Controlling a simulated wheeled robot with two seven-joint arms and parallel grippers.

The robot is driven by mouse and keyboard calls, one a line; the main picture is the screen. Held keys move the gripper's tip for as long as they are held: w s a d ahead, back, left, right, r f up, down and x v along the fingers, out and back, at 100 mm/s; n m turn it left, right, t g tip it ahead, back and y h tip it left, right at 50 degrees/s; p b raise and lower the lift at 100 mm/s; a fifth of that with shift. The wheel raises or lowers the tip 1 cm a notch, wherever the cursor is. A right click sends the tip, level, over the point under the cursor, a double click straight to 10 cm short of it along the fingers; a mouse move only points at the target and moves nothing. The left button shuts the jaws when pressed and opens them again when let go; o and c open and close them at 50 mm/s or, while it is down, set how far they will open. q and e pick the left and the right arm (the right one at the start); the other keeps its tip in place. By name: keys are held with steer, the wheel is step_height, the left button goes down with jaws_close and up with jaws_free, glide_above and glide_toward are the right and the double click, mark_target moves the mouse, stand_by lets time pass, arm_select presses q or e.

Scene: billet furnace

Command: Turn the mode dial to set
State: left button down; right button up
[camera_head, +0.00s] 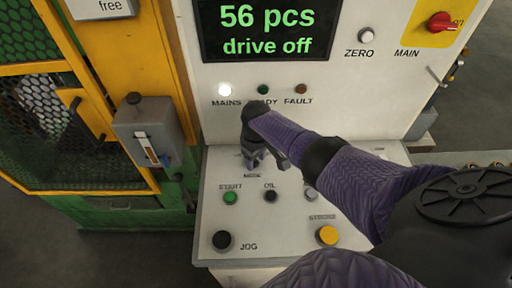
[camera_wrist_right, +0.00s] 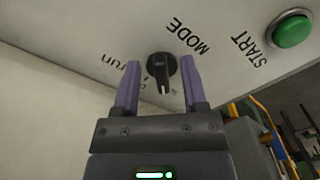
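The mode dial (camera_wrist_right: 161,68) is a black knob on the pale panel, seen in the right wrist view below the word MODE. The word "run" shows to its left; the other position marks are too small or hidden to read. My right gripper (camera_wrist_right: 160,85) is open, with one purple finger on each side of the dial and a gap visible on both sides. In the head view my right gripper (camera_head: 264,158) is over the sloped panel just above the MODE label, and it hides the dial there. My left gripper is not in view.
The control panel (camera_head: 215,218) holds a green START button (camera_head: 230,198), a black OIL button (camera_head: 270,196), a black JOG button (camera_head: 222,240) and a yellow button (camera_head: 327,235). A display (camera_head: 266,30) reads "56 pcs drive off". A grey switch box (camera_head: 148,132) stands left.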

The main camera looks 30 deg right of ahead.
mark_target(256, 161)
step_height(256, 161, up, 10)
steer(key=p, duration=0.4)
steer(key=shift+p, duration=0.3)
steer(key=shift+f, duration=0.1)
